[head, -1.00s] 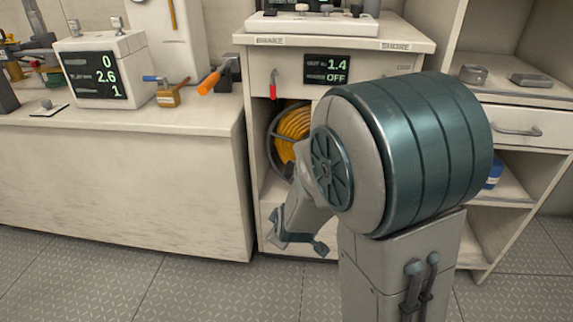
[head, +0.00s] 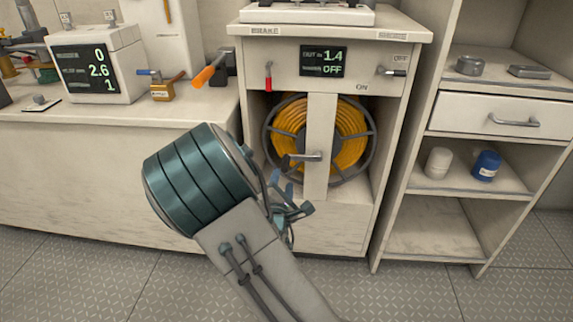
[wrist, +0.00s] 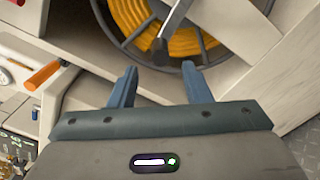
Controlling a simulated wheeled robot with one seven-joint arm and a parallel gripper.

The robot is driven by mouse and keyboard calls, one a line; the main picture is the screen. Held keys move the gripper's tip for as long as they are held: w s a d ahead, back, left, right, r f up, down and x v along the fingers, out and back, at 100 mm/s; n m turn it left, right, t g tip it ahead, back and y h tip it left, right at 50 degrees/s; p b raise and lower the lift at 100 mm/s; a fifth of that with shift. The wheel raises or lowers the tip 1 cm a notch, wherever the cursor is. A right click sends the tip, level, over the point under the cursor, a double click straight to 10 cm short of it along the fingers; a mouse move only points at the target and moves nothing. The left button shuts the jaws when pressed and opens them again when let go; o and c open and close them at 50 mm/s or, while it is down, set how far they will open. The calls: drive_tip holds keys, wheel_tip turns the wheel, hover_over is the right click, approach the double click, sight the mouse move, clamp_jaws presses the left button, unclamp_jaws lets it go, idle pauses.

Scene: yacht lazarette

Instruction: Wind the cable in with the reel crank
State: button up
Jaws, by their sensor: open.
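The cable reel (head: 369,140) with yellow cable (head: 346,130) wound on it sits in the cabinet bay behind a pale upright post. A crank (head: 305,157) shows at the front of the post, with a metal arm and a dark end at its left. In the wrist view the crank (wrist: 172,30) points down toward the gap between my fingers. My gripper (wrist: 160,80) is open and empty, with the crank's dark end just beyond its fingertips. In the head view it is below the crank, partly hidden by my arm. The display (head: 325,62) reads 1.4 out and OFF.
A red lever (head: 268,78) hangs under the BRAKE label, left of the display. A switch handle (head: 392,72) sits at right beside OFF and ON labels. An orange-handled lever (head: 207,72) projects above the left bench. Shelves (head: 470,170) stand at right. The floor in front is clear.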

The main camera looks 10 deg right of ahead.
sight(286, 157)
drive_tip(key=b+x, duration=0.3)
drive_tip(key=x, duration=0.7)
drive_tip(key=shift+w+f, duration=0.1)
drive_tip(key=shift+w, duration=0.05)
clamp_jaws()
